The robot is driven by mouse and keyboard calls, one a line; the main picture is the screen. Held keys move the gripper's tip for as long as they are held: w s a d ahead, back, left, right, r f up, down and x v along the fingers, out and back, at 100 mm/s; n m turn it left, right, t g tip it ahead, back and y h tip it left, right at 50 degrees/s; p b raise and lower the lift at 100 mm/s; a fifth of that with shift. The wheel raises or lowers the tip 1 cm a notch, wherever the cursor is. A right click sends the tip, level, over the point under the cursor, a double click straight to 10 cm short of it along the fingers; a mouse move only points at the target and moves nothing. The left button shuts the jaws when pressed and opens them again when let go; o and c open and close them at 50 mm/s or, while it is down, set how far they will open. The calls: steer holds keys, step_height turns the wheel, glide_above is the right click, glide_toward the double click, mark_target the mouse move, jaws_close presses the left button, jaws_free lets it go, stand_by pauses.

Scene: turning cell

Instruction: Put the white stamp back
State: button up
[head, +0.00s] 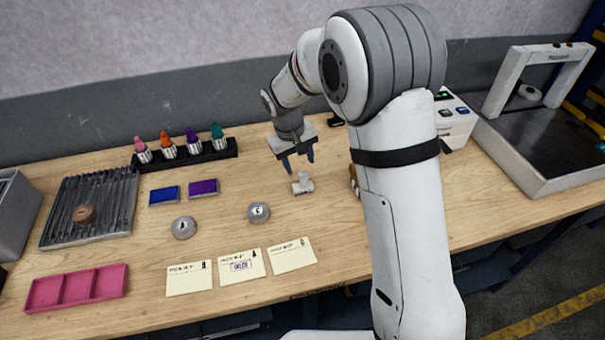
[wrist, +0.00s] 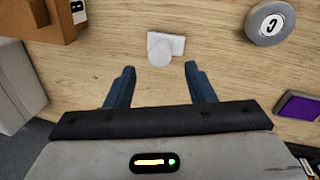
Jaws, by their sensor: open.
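The white stamp (head: 302,184) sits on the wooden table, apart from the other objects. In the wrist view the white stamp (wrist: 161,50) shows a round knob and a flat rectangular base, just ahead of the fingertips. My gripper (head: 299,163) points down above and slightly behind the stamp. In the wrist view my gripper (wrist: 159,68) is open, with nothing between its fingers. A pink three-compartment tray (head: 77,303) lies empty at the front left.
A dark rack (head: 187,161) holds several coloured-top pieces. Blue (head: 164,195) and purple (head: 203,188) pads, round grey discs (head: 259,212) and three cards (head: 189,279) lie left of the stamp. A brown wooden box (wrist: 38,25) is near the gripper. A framed grey tray (head: 545,150) stands right.

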steer(key=s+d+r+m, duration=0.1)
steer(key=s+d+r, duration=0.15)
steer(key=r, duration=0.25)
steer(key=s+d+r, duration=0.2)
steer(key=d+r, duration=0.1)
steer(key=r, duration=0.2)
steer(key=s+d+r+m, duration=0.1)
steer(key=s+d, duration=0.3)
steer(key=s, duration=0.3)
steer(key=s+d+r+m+t+y, duration=0.1)
steer(key=s+d+m, duration=0.1)
steer(key=s+d, duration=0.2)
steer(key=s+d+r+m+t+y, duration=0.1)
steer(key=s+d, duration=0.3)
steer(key=s, duration=0.6)
steer(key=shift+s+r, duration=0.4)
steer(key=shift+r, duration=0.05)
steer(key=shift+d+f+b, duration=0.1)
steer(key=shift+f+b, duration=0.05)
steer(key=shift+b, duration=0.25)
